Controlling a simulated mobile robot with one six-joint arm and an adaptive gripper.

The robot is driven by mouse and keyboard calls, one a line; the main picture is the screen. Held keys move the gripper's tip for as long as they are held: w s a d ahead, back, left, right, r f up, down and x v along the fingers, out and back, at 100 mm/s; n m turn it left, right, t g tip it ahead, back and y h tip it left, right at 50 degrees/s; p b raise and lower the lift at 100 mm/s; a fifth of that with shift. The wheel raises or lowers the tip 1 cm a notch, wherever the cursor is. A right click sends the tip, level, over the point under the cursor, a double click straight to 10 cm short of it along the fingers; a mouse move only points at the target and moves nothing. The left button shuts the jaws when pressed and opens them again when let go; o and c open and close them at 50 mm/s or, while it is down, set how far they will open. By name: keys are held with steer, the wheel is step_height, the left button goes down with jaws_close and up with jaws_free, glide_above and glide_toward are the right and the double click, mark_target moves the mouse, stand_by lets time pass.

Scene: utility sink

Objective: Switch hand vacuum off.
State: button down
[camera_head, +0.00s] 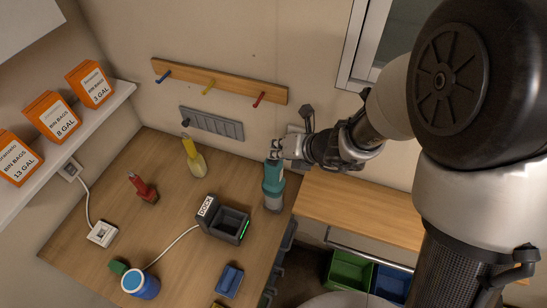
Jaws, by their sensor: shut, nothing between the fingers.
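The hand vacuum (273,189), teal with a grey lower end, stands upright at the right edge of the wooden counter. My gripper (276,151) is shut and empty at the top of the vacuum. It covers part of the top, and I cannot tell whether it touches. The vacuum's switch cannot be made out. A dark dock (225,218) labelled "DOCK", with a green light on its side, stands empty to the left of the vacuum.
On the counter (175,215) stand a yellow bottle (194,157), a red-topped bottle (142,188), a blue tub (140,284) and a blue sponge (229,281). A hook rail (219,80) and grey rack (211,123) are on the wall. A wooden shelf (360,208) is at right.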

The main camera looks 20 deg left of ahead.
steer(key=shift+r+p, duration=0.35)
steer(key=shift+r, duration=0.15)
step_height(320, 180, up, 6)
steer(key=p, duration=0.5)
stand_by(0.5)
